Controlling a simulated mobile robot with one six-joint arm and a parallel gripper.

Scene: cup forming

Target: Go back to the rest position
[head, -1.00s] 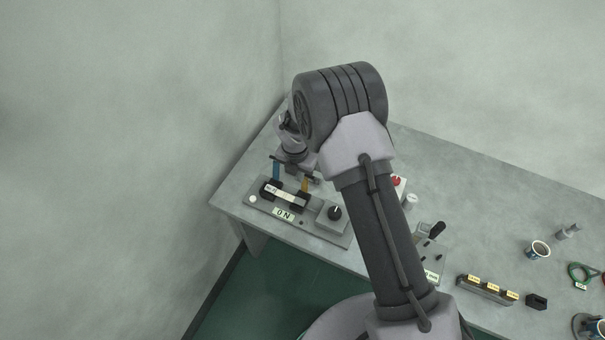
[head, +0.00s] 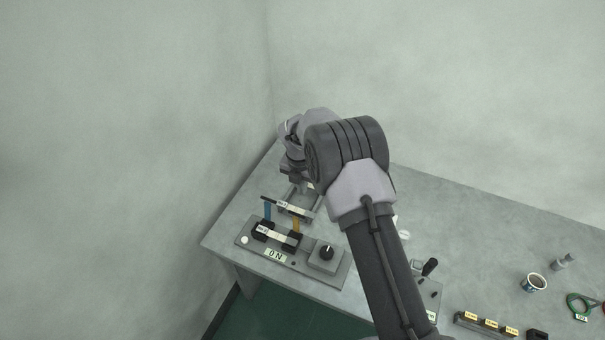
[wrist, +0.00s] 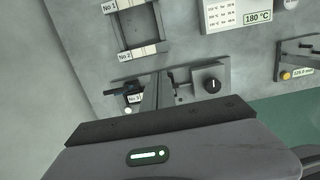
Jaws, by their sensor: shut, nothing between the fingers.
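My gripper (wrist: 158,92) is seen from above in the wrist view, with its grey body along the bottom and its narrow fingers shut and empty. The fingers hang above the switch panel and hide part of it. In the head view my arm reaches over the left part of the table, and its links cover most of the gripper. The switch panel (head: 338,276) carries a blue and a yellow lever, an ON label and a black knob (head: 327,252).
The grey table (head: 470,215) stands against the walls. A small frame (wrist: 157,20) with number labels lies behind the panel. A patterned cup (head: 534,283), green-handled tool (head: 577,306) and labelled block (head: 486,325) are at the right. The table's back middle is clear.

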